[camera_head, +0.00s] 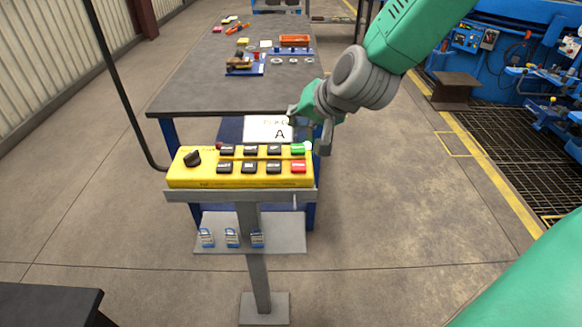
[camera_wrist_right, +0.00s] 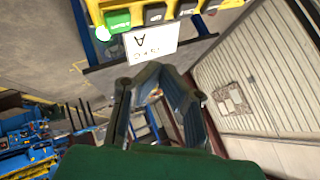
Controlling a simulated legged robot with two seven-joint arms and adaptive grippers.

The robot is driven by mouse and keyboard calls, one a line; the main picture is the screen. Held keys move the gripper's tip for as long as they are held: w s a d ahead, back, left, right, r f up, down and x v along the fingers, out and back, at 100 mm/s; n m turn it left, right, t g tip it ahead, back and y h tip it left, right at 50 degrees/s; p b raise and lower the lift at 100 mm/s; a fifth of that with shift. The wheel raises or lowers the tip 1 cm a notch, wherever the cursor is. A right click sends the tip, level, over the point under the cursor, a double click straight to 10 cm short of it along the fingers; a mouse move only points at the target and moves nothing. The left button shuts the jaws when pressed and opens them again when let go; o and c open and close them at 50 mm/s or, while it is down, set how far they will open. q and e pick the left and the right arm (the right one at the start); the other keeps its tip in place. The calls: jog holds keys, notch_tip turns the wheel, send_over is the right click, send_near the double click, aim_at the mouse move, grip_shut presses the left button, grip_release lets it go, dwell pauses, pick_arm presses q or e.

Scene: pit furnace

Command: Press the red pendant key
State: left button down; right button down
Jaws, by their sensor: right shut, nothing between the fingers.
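The yellow pendant (camera_head: 240,181) stands on a grey post, with a black knob at left and two rows of keys. The red key (camera_head: 298,167) is at the right end of the lower row, below the green key (camera_head: 298,149). My right gripper (camera_head: 309,127) is shut and empty, just behind the pendant's right end, apart from the red key. In the right wrist view, the gripper (camera_wrist_right: 160,78) is below the pendant's edge (camera_wrist_right: 84,8), where the green key (camera_wrist_right: 117,20) shows. The red key is outside that view. My left gripper is not in view.
A white sign marked A (camera_head: 268,129) stands behind the pendant. A dark-topped workbench (camera_head: 200,85) with small parts lies beyond. Several blue padlocks (camera_head: 231,238) hang on a grey plate (camera_head: 282,232) below. Open floor (camera_head: 390,210) lies to the right.

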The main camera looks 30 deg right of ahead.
aim_at(298, 166)
notch_tip(298, 166, down, 8)
jog(key=b, duration=0.7)
jog(key=shift+d+f, duration=0.1)
jog(key=shift+f, duration=0.1)
jog(key=shift+d+f+b, duration=0.1)
jog(key=shift+f+b, duration=0.25)
jog(key=shift+b, duration=0.05)
jog(key=shift+d, duration=0.1)
jog(key=shift+d, duration=0.15)
jog(key=shift+a, duration=0.25)
jog(key=shift+d, duration=0.2)
jog(key=shift+a+f, duration=0.1)
